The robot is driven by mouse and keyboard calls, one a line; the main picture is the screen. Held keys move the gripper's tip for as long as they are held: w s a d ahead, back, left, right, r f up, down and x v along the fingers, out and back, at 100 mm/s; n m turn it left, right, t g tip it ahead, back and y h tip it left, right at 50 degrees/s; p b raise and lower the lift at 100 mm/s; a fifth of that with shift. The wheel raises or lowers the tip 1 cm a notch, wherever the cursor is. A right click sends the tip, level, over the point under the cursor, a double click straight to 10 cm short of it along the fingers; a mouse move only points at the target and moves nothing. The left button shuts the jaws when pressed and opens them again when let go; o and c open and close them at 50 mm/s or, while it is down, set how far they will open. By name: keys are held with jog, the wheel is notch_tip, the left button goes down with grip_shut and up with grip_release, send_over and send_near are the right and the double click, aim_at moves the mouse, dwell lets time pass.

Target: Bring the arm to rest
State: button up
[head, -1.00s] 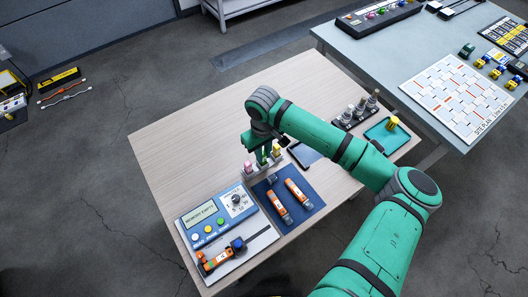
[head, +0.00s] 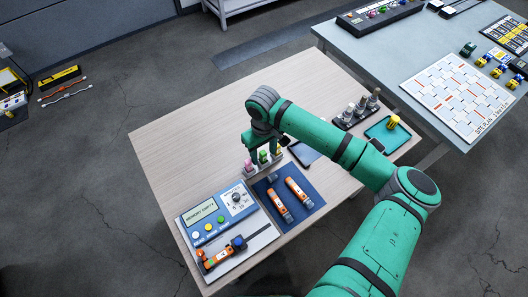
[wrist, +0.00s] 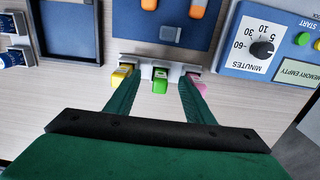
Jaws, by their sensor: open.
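My gripper (head: 262,146) is at the far side of the wooden table, above a small white rack (head: 262,168). In the wrist view my gripper (wrist: 158,88) is open, its two green fingers spread apart with nothing held between them. The rack holds a pink piece (head: 248,165), a green piece (head: 263,157) and a yellow piece (head: 277,152). In the wrist view the green piece (wrist: 160,78) shows between the fingers, with the yellow piece (wrist: 121,76) and the pink piece near the fingertips. Whether the fingers touch any of them cannot be told.
A blue mat (head: 312,190) with two orange-and-white devices lies in front of the rack. A timer panel (head: 205,214) reading "MEMORY EMPTY" is left of it. A dark tray (head: 303,155), grey posts (head: 361,104) and a teal tray (head: 378,133) lie right. The table's left rear is clear.

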jog(key=shift+r, duration=0.75)
dwell(0.5)
jog(key=shift+r, duration=2.85)
